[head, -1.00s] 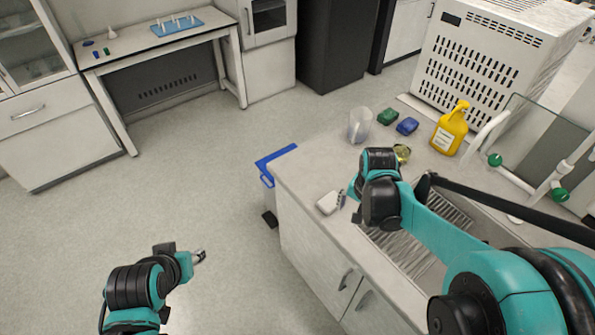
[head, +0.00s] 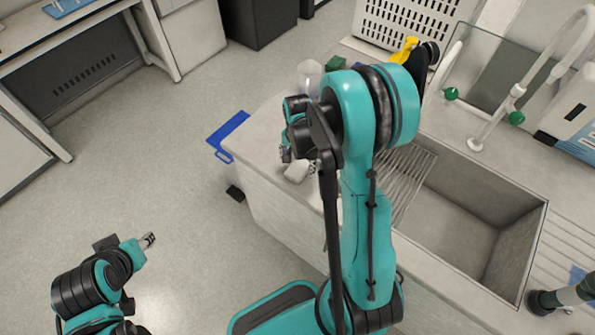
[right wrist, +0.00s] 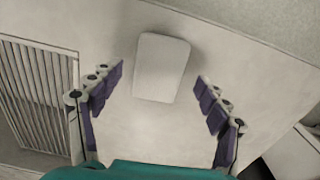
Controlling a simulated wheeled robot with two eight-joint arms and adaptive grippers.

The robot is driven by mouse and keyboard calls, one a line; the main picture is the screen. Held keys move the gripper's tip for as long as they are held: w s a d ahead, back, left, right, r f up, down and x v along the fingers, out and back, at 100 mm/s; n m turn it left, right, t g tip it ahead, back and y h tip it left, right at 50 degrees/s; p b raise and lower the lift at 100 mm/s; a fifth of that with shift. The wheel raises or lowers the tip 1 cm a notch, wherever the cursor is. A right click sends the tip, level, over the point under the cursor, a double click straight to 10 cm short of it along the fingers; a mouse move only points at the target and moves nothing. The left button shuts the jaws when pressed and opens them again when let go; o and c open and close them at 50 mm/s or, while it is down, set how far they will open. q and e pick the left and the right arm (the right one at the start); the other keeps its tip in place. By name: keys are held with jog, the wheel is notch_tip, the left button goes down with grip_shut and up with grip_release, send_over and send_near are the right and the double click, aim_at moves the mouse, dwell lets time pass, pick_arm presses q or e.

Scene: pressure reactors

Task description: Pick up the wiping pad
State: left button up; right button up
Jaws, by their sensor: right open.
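The wiping pad looks like a white rounded block (right wrist: 161,55) lying flat on the pale counter. In the head view the white pad (head: 297,172) is near the counter's left edge, partly covered by my right arm. My right gripper (right wrist: 160,74) is open, with its dark finger pads to either side of the pad's lower part in the wrist view and clear space on both sides. In the head view the right gripper (head: 286,154) is beside the pad, mostly hidden by its wrist. My left gripper (head: 148,241) is over the floor, away from the counter; its jaw opening is too small to judge.
A metal drainer grid (head: 405,180) and a sink (head: 455,225) lie right of the pad. A clear beaker (head: 310,78), a green item (head: 335,63) and a yellow bottle (head: 404,49) stand farther back.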

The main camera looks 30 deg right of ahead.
aim_at(298, 168)
jog(key=shift+f, duration=0.65)
jog(key=shift+r, duration=0.1)
jog(key=c, duration=0.9)
notch_tip(298, 168, up, 4)
jog(key=shift+r+p, duration=0.1)
jog(key=shift+p, duration=0.7)
jog(key=s+d+r, duration=0.2)
jog(key=s+d+r+p, duration=0.1)
jog(key=s+d+r, duration=0.1)
jog(key=s+d, duration=0.1)
jog(key=s+d+r+p, duration=0.1)
jog(key=s+d+r, duration=0.1)
jog(key=s+d, duration=0.1)
jog(key=shift+s+d+r, duration=0.2)
jog(key=shift+r, duration=0.2)
